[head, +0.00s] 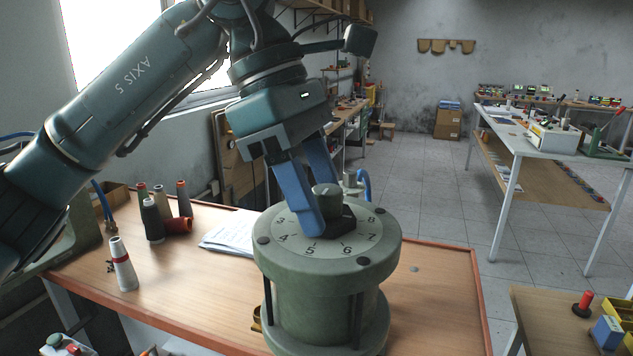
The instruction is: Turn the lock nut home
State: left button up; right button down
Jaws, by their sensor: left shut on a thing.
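A green-grey pneumatic housing (315,295) stands upright on the wooden workbench. Its round top carries a dial of numbers, with 3 to 8 readable. A short green-grey post (326,194) rises from the middle of the dial. A dark piece (343,217) sits at the foot of the post, likely the lock nut, partly hidden by a finger. My left gripper (322,215) reaches down from above, its blue fingers shut on the dark piece around the post. The nearer finger covers part of the dial. My right gripper is not in view.
Bench space right of the housing is mostly clear.

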pick_arm(q)
jog(key=shift+r, duration=0.1)
dwell(0.3)
jog(key=o, duration=1)
jog(key=v, duration=1.3)
